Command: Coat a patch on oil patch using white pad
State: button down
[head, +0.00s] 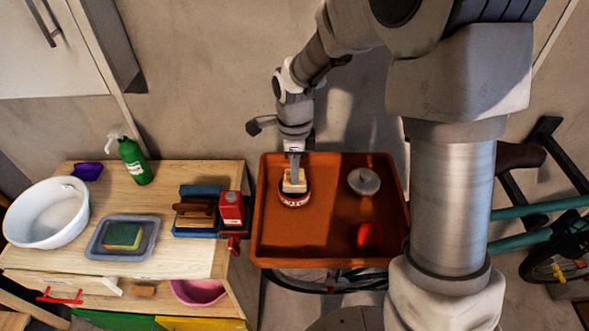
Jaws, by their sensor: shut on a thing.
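My gripper (294,162) points down over the left part of the orange tray and is shut on a pale cream block, which I take for the white pad (294,181). The pad is at the mouth of a round red tin (293,201) with a light label. I cannot tell whether the pad touches what is inside the tin. A bright red patch or object (367,236) lies in the tray's lower right. No oil patch can be made out with certainty.
The orange tray (330,262) also holds a grey round lid (364,181). The wooden bench (150,262) at left carries a white basin (45,212), a green spray bottle (134,162), a grey tray with a sponge (122,237), a brush and a red can (231,208).

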jog(key=shift+f+b, duration=0.6)
jog(key=shift+f, duration=0.05)
dwell(1.7)
jog(key=shift+r+p, duration=2.4)
jog(key=shift+r, duration=1.2)
